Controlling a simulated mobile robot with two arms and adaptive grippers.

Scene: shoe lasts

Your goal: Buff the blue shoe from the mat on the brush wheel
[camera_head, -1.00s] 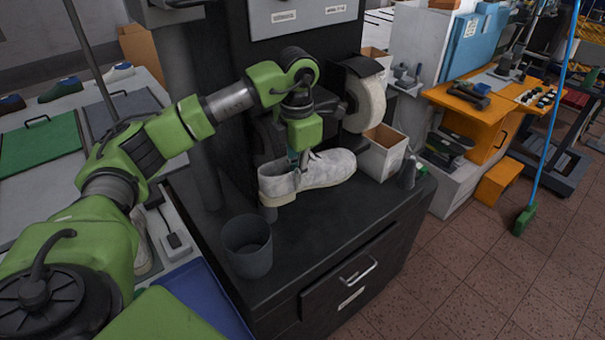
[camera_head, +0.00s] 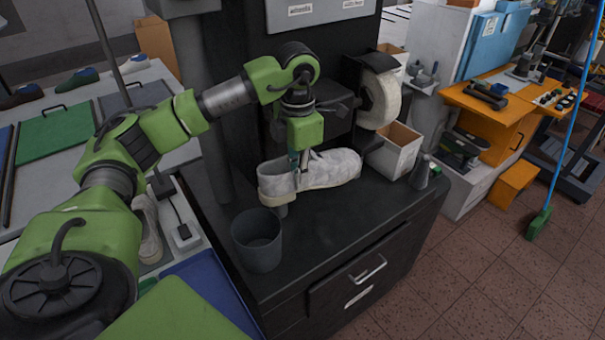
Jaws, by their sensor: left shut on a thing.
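My left gripper (camera_head: 298,163) is shut on the heel end of a pale grey-white shoe (camera_head: 332,170), its toe pointing right. It holds the shoe over the dark bench, in front of and below the pale round brush wheel (camera_head: 386,98). Shoe and wheel look apart. The held shoe does not look blue. A shoe with blue-green color (camera_head: 78,79) lies on the table at the far left. A green mat (camera_head: 45,137) lies on that table. My right gripper is not in view.
A dark grey bin (camera_head: 257,243) stands at the bench's (camera_head: 345,228) front left. An open white box (camera_head: 397,150) and a grey cone-shaped item (camera_head: 421,172) stand at its right. Another pale shoe (camera_head: 149,232) lies at left beside a blue tray (camera_head: 205,293). Bench front middle is clear.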

